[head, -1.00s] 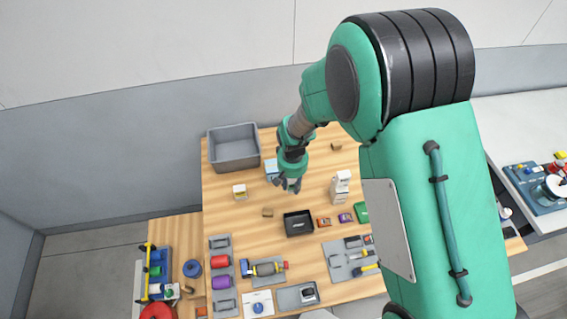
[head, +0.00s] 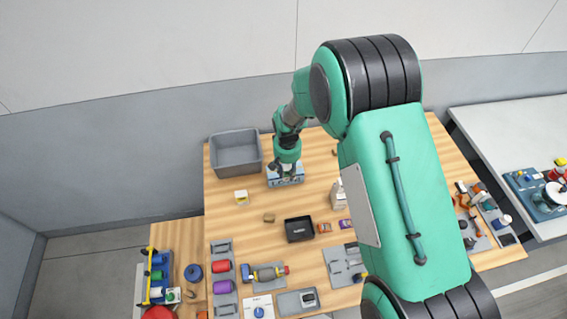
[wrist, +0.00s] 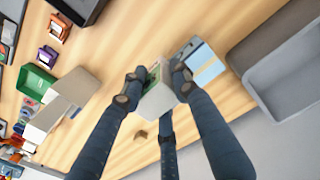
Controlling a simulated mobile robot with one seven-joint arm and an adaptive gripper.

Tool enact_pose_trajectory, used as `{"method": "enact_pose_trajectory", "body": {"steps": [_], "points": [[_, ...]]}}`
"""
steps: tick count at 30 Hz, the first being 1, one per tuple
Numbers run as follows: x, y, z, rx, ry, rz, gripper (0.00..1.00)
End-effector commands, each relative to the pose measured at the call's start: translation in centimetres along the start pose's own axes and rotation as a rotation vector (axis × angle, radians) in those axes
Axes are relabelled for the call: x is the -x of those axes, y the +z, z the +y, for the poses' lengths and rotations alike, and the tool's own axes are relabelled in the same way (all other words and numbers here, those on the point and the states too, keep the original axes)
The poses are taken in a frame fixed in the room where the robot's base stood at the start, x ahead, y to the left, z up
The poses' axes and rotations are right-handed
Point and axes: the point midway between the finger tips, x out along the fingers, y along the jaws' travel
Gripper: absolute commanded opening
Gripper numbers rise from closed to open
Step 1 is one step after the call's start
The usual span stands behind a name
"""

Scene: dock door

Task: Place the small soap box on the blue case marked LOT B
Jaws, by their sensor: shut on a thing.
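My gripper (wrist: 155,82) is shut on a small pale box with a green label (wrist: 156,98), which I take to be the soap box. It sits between the fingertips in the wrist view. In the head view my gripper (head: 286,170) is at the light blue case (head: 287,182), and the held box is hard to make out there. The blue case also shows in the wrist view (wrist: 207,66), just beyond the right fingertip. I cannot read LOT B on it, nor tell whether the held box touches it.
A grey bin (head: 237,158) stands behind and left of the case. A small white and yellow box (head: 241,197) lies left in front. A wooden block (head: 269,218), a black tray (head: 299,229) and a white carton (head: 338,195) stand nearer. Bare wood lies between them.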

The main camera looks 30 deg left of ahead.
Motion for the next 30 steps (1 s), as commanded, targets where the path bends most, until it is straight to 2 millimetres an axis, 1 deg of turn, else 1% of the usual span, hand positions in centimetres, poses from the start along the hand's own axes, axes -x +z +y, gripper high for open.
{"method": "enact_pose_trajectory", "body": {"steps": [1,9,12,15,21,30], "points": [[0.0,-0.8,-0.1,0.0,0.0,0.0,0.0],[-0.4,-4.4,-0.5,0.0,0.0,0.0,0.0],[-0.5,-5.6,-0.6,0.0,0.0,0.001,0.0],[-0.6,-6.4,-0.7,0.0,0.0,0.0,0.0],[-0.7,-7.0,-0.8,0.0,0.0,0.0,0.0],[-0.7,-7.0,-0.8,0.0,0.0,0.0,0.0]]}}
